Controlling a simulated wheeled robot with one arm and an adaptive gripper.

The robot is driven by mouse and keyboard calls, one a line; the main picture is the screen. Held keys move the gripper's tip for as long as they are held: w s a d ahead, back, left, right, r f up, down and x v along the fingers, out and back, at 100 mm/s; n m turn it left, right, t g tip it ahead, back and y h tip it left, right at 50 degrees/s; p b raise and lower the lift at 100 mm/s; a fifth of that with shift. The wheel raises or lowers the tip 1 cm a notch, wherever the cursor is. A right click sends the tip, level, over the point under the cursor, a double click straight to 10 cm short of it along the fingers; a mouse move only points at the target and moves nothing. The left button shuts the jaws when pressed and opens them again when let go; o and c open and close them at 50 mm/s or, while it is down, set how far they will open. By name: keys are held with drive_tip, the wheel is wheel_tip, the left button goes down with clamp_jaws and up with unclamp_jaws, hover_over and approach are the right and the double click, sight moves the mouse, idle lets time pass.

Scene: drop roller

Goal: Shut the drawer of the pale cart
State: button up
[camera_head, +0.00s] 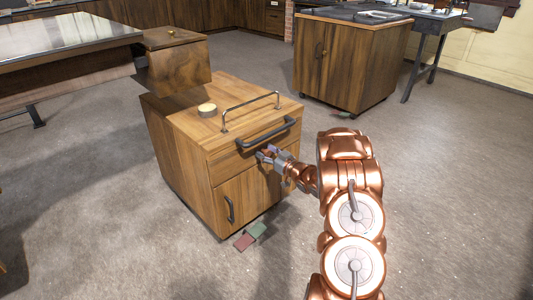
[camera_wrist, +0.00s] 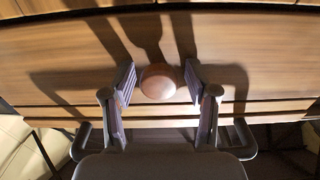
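The pale wooden cart (camera_head: 180,160) stands in the middle of the head view. Its drawer (camera_head: 230,157) is at the top of the front face, with a dark bar handle (camera_head: 267,134). The drawer front looks about flush with the body; I cannot tell if a small gap remains. My gripper (camera_head: 264,155) is at the drawer front, just below the handle; contact cannot be told. In the wrist view my gripper (camera_wrist: 158,75) is open, its fingers apart before a wood face (camera_wrist: 65,75). A round brown knob-like thing (camera_wrist: 157,84) shows between the fingers, apart from both.
A lower door with a dark handle (camera_head: 230,208) is below the drawer. A small round tin (camera_head: 207,110) and a metal rail (camera_head: 250,105) are on top. Red (camera_head: 244,242) and green (camera_head: 257,230) pieces lie on the floor. A darker cabinet (camera_head: 345,65) stands behind; floor at right is clear.

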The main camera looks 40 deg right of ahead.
drive_tip(key=shift+s+d, duration=0.1)
drive_tip(key=s+d, duration=0.1)
drive_tip(key=s, duration=1)
drive_tip(key=shift+s+d, duration=0.35)
drive_tip(key=shift+s, duration=0.05)
